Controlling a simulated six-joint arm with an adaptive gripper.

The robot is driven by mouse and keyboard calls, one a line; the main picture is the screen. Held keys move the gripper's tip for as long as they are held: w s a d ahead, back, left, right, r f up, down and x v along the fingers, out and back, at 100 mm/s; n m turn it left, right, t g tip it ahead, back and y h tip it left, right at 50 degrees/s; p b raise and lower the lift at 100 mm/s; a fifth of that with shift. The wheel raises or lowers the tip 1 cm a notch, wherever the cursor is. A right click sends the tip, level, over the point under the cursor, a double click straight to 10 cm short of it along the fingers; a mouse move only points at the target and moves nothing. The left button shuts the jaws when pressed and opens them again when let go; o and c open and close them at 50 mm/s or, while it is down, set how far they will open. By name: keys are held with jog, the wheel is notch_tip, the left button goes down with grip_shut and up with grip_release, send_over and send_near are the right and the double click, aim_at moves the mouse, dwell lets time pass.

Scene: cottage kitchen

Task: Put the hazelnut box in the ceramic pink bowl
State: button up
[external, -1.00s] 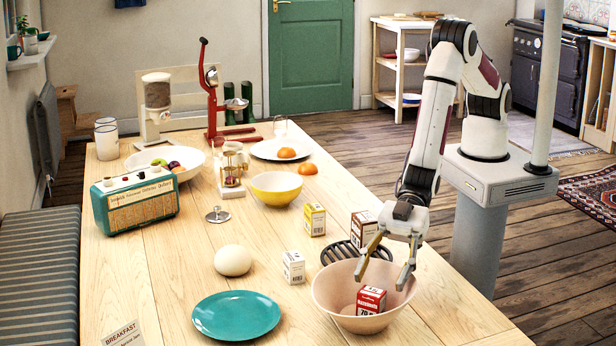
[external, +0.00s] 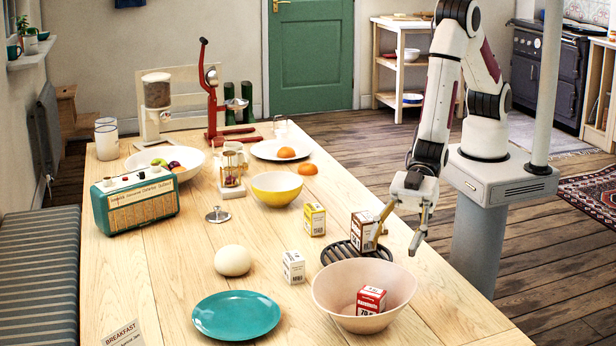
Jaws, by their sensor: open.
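The pink bowl (external: 328,292) stands at the front right of the table. A red box (external: 371,301) lies tilted inside it. A brown-and-white box (external: 360,229), which looks like the hazelnut box though its label is too small to read, stands upright on a black slatted trivet (external: 338,252) behind the bowl. My gripper (external: 396,246) is open and empty, pointing down just right of this box. Its left finger overlaps the box's right edge in the picture; I cannot tell whether they touch.
A yellow box (external: 314,220) and a small white box (external: 293,267) stand left of the trivet. A white egg-like object (external: 233,260), a teal plate (external: 236,314) and a yellow bowl (external: 276,188) are further left. The table's right edge lies beneath my gripper.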

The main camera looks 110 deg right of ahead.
jog(key=shift+v, duration=2.15)
jog(key=s+d+r+m+h, duration=0.1)
jog(key=d+r+m+h, duration=0.1)
jog(key=d+r, duration=0.45)
jog(key=s+d+r+m+h, duration=0.1)
jog(key=d+r+h, duration=0.25)
jog(key=d, duration=0.65)
jog(key=d+r+m+h, duration=0.1)
jog(key=d+r+m, duration=0.1)
jog(key=d+r, duration=0.45)
jog(key=s+d+r+m+g+h, duration=0.1)
jog(key=s+d+m+g, duration=0.1)
jog(key=s+d, duration=0.6)
jog(key=s+d+r+m+g+h, duration=0.2)
jog(key=s+d, duration=0.6)
jog(key=s, duration=0.8)
jog(key=shift+s, duration=0.4)
